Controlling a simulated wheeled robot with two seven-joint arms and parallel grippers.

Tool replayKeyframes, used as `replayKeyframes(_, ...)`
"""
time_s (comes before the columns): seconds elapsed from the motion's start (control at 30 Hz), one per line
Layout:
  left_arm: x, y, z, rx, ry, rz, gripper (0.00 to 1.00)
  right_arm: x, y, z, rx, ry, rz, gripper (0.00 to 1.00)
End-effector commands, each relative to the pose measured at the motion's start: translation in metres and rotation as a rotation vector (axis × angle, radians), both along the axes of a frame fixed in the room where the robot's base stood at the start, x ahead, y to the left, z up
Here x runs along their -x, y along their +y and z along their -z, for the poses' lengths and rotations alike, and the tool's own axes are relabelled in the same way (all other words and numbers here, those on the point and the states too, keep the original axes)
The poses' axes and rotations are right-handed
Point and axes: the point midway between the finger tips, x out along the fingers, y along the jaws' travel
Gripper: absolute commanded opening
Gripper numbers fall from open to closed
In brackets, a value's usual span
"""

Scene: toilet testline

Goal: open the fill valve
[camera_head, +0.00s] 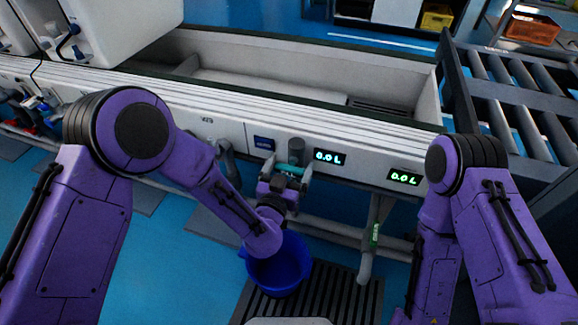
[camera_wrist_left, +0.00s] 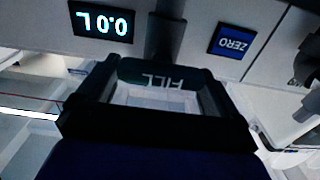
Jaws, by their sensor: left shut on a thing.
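The fill valve has a teal handle (camera_head: 291,169) under a dark grey valve body (camera_head: 297,148) on the front of the white bench. In the left wrist view the handle (camera_wrist_left: 150,73) reads FILL, upside down, and hangs from a dark stem. My left gripper (camera_head: 287,181) is at the valve from below, shut on the handle. In the left wrist view its dark fingers (camera_wrist_left: 155,80) reach to both ends of the handle. Of my right arm only links show at the right; its gripper is out of view.
Two displays (camera_head: 328,157) (camera_head: 404,177) read 0.0 L. A blue ZERO sign (camera_wrist_left: 231,40) is beside the valve. A blue bucket (camera_head: 290,273) stands on a dark grating (camera_head: 337,295) below. A grey pipe (camera_head: 367,245) runs right of it. The trough (camera_head: 270,82) lies above.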

Motion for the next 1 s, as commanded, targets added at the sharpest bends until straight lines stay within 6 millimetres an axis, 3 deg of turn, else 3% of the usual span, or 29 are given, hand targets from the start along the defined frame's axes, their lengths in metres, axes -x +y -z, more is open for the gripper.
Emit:
replayKeyframes(0.47,0.000,0.002,0.001,0.067,0.025,-0.002,0.64,0.000,0.000,-0.003,0.000,0.000,0.000,0.43)
replayKeyframes(1.0,0.001,0.004,0.002,0.464,0.160,0.001,0.64,0.000,0.000,-0.013,0.001,-0.001,-0.001,0.43)
